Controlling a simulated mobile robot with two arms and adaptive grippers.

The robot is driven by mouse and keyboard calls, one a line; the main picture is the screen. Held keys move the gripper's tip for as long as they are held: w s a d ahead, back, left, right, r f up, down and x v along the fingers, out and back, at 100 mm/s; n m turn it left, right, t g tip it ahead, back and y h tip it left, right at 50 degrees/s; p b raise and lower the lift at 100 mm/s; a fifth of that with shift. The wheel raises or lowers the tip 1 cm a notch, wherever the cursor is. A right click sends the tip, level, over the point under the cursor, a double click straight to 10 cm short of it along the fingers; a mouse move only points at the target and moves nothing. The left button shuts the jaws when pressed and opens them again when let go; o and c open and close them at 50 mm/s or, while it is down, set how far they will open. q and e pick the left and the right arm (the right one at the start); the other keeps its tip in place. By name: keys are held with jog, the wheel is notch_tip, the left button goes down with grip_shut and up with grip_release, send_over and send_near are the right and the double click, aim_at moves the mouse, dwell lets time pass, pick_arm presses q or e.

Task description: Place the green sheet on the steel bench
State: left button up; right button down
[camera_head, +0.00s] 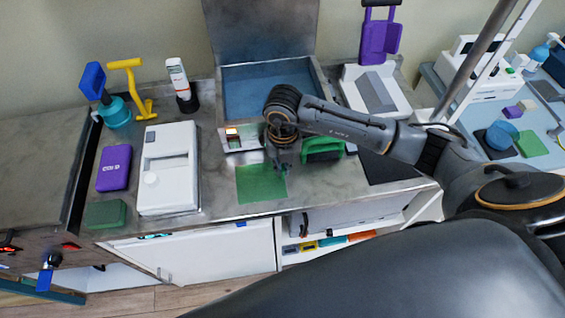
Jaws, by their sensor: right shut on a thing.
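The green sheet (258,186) is flat, at or just above the grey top of the steel bench (215,190), near its front edge. I cannot tell whether it touches the bench. My right gripper (279,167) reaches in from the right and is over the sheet's back right part. It is shut on the sheet; its fingertips are small and partly hidden by the wrist. My left gripper is not in view.
Left on the bench are a white device (168,190), a purple box (114,168) and a green block (105,214). An open blue-lined case (262,90) stands behind the gripper. A green object (322,149) and a dark mat (388,168) lie to the right.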

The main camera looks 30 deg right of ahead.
jog(key=shift+f, duration=0.1)
jog(key=shift+f+b, duration=0.4)
jog(key=shift+b, duration=0.1)
jog(key=c, duration=1.5)
grip_release()
jog(key=shift+r+p, duration=0.75)
notch_tip(320, 180, up, 12)
jog(key=b, duration=0.3)
jog(key=shift+f+b, duration=0.2)
jog(key=shift+b, duration=0.15)
